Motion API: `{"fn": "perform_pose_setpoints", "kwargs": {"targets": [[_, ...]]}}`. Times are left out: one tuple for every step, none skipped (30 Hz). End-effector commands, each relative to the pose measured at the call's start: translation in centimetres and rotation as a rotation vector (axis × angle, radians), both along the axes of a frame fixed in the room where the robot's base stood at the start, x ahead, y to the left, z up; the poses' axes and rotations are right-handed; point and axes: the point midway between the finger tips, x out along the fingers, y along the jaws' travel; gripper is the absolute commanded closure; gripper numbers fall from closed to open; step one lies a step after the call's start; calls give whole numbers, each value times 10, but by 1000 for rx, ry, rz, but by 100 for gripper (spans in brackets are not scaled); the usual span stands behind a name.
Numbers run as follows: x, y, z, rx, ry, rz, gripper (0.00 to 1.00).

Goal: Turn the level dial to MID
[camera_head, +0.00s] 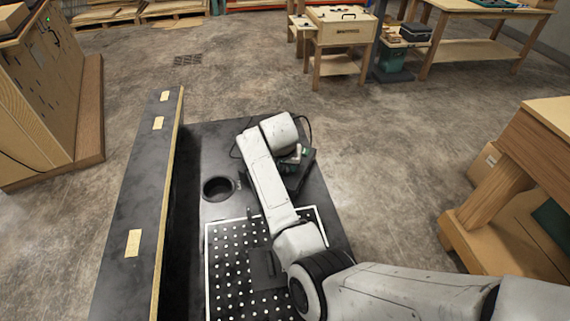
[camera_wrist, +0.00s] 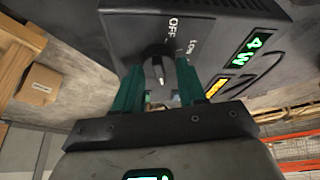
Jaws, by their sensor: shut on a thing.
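The console (camera_wrist: 125,32) is a dark box; in the wrist view its face shows the white labels OFF and LOW, a lit green readout (camera_wrist: 250,48) reading like "4 W", and a smaller orange light. The level dial (camera_wrist: 157,62) is a dark round knob with a white mark. My gripper (camera_wrist: 159,76) has its two green fingers on either side of the dial, shut on it. The MID label is not visible, so I cannot tell the dial's exact setting. In the head view the console (camera_head: 307,163) is partly covered by my arm, and the dial is hidden.
The console stands on a black bench (camera_head: 205,140) with a round hole (camera_head: 217,188) and a white-dotted panel (camera_head: 232,262). A raised dark ledge (camera_head: 140,200) runs along the left. A wooden workbench (camera_head: 500,190) stands at the right. Open floor surrounds the bench's far end.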

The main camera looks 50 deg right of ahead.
Motion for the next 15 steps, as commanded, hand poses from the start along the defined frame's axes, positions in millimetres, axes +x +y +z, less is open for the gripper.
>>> {"fn": "perform_pose_setpoints", "kwargs": {"targets": [[0,0,0,0,0,0,82],[0,0,0,0,0,0,85],[0,0,0,0,0,0,88],[0,0,0,0,0,0,90],[0,0,0,0,0,0,90],[0,0,0,0,0,1,90],[0,0,0,0,0,3,90],[0,0,1,0,0,5,90],[0,0,1,-1,1,10,90],[0,0,1,0,1,15,90],[0,0,1,0,0,22,90],[0,0,2,0,0,33,90],[0,0,2,0,0,44,90],[0,-1,3,0,-1,56,90],[-1,-1,3,-1,0,74,90]]}}
